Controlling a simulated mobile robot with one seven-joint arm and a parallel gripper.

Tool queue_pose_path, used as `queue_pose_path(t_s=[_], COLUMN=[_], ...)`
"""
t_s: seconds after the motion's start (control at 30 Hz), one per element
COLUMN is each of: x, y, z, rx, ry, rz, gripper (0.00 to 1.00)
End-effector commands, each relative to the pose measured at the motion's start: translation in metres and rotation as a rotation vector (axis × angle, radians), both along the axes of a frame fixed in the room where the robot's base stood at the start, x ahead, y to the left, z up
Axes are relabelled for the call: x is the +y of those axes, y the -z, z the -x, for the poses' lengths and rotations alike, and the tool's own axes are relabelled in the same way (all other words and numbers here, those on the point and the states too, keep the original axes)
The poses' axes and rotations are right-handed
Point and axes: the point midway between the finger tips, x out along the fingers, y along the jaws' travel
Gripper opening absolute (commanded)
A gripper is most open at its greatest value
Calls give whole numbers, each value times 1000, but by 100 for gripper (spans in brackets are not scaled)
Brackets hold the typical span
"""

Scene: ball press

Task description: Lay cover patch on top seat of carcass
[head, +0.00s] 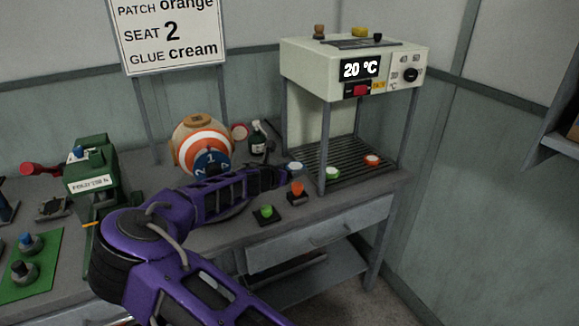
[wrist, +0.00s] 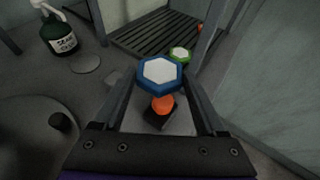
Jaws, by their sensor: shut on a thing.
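My gripper (wrist: 163,76) is shut on a hexagonal patch (wrist: 160,71) with a white face and a blue rim. In the head view this patch (head: 295,167) shows pale at my gripper's tip, over the front of the table near the press. The carcass (head: 190,140) is a round ball with orange and white rings, a tan part on top and a blue numbered piece in front. It stands left of my gripper, apart from the patch. My arm hides part of its base. The wrist view does not show the carcass.
A press (head: 352,62) reading 20 °C stands right, with green-rimmed (head: 332,173) and orange-red-rimmed (head: 372,160) patches on its slatted shelf. Orange (head: 297,187) and green (head: 266,211) knobs stand in front. A bottle (head: 258,138) is behind; a green machine (head: 91,170) is left.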

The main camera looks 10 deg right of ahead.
Motion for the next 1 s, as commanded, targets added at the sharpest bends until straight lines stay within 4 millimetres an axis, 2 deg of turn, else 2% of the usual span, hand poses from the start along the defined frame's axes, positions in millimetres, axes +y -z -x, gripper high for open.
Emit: queue_pose_path(t_s=[0.6, 0.93, 1.0], x=[-15, -19, -18], y=[21, 30, 29], z=[123, 168, 165], rx=[3, 3, -3], ry=[-485, -675, -672], rz=[3, 3, -9], gripper=[21, 21, 21])
